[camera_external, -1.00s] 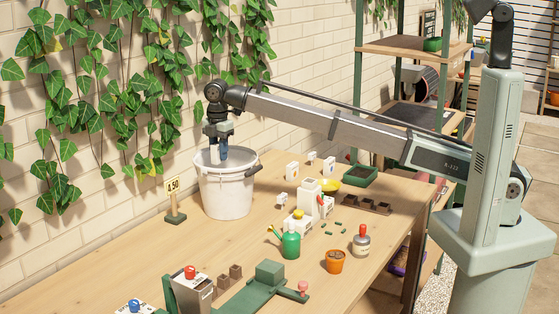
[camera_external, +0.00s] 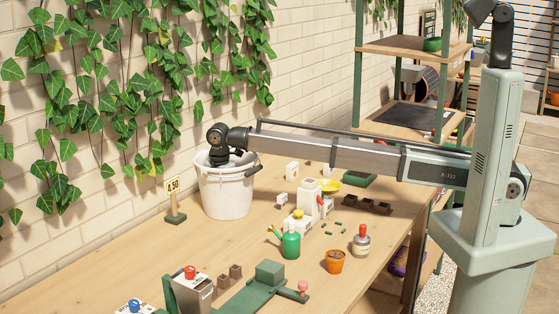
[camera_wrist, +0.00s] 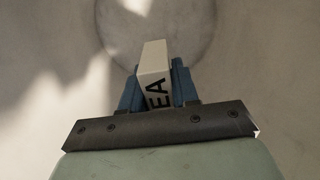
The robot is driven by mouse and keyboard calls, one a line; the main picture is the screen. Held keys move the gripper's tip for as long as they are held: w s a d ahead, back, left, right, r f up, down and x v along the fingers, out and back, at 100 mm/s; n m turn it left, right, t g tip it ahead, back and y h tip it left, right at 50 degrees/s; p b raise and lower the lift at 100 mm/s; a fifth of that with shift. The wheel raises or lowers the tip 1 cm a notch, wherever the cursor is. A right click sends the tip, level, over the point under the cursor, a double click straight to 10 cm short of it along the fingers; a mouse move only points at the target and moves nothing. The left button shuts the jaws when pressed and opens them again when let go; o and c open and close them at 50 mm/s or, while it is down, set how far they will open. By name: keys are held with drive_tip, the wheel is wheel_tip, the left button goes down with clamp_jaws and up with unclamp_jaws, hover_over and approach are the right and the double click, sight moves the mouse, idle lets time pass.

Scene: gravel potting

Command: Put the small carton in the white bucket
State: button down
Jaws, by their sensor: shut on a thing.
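The white bucket (camera_external: 226,195) stands on the table near the brick wall. My gripper (camera_wrist: 156,82) is down inside the bucket, so its fingers are hidden behind the wall of the bucket in the external view. In the wrist view its two blue fingers are shut on the small carton (camera_wrist: 154,72), a pale box with dark letters "EA". The carton points away from the gripper toward the bucket's round bottom. I cannot tell whether it touches the bottom.
A price sign (camera_external: 174,202) stands just left of the bucket.

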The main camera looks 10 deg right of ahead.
drive_tip(key=shift+f, duration=1.95)
drive_tip(key=shift+f, duration=0.15)
drive_tip(key=c, duration=0.8)
unclamp_jaws()
drive_tip(key=shift+c, duration=0.2)
wheel_tip(320, 180, up, 12)
drive_tip(key=shift+r, duration=0.15)
